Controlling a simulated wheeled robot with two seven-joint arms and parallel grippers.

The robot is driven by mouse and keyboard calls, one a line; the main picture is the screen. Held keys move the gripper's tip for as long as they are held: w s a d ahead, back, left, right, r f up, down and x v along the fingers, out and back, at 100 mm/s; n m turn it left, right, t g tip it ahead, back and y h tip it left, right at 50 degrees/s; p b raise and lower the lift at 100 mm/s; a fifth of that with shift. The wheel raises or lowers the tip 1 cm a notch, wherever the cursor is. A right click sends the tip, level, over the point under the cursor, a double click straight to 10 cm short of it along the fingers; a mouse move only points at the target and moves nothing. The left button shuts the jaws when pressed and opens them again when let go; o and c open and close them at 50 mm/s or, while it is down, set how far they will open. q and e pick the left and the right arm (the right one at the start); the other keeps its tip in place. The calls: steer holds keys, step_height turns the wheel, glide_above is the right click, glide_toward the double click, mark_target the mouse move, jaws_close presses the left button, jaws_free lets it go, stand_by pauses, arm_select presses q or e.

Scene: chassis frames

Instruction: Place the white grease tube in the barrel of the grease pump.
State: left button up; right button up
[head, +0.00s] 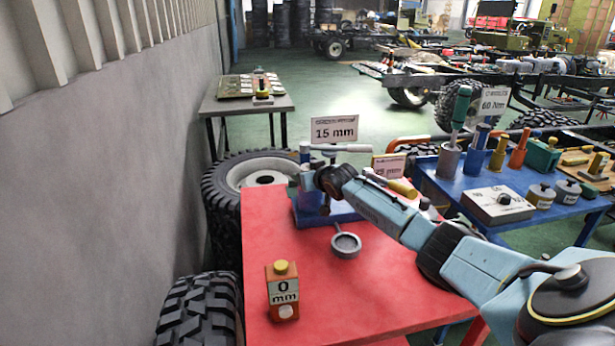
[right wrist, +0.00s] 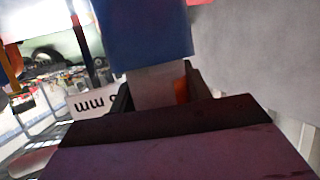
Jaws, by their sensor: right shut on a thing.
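My right arm comes in from the right in the head view. Its gripper (head: 309,181) is at the blue stand (head: 345,212) on the red table. In the right wrist view the gripper (right wrist: 158,92) is shut on a pale, flat-looking thing (right wrist: 152,86), with a large blue part (right wrist: 145,30) directly against its upper end in the picture. I cannot tell whether the pale thing is the white grease tube. A whitish horizontal bar (head: 345,148) shows above the stand. The pump barrel cannot be made out clearly, as my gripper and wrist cover much of the stand. My left gripper is not in view.
A 15 mm sign (head: 334,129) stands behind. A blue table (head: 470,190) with several tools is at right. Tyres flank the table's left side.

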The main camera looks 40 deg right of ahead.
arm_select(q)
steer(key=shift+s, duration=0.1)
arm_select(e)
steer(key=o, duration=0.7)
steer(key=shift+f, duration=0.15)
steer(key=o, duration=0.3)
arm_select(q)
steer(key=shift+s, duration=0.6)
arm_select(e)
steer(key=shift+o, duration=0.6)
steer(key=shift+r, duration=0.2)
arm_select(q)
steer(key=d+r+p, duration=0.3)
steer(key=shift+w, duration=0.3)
arm_select(e)
steer(key=v, duration=1.2)
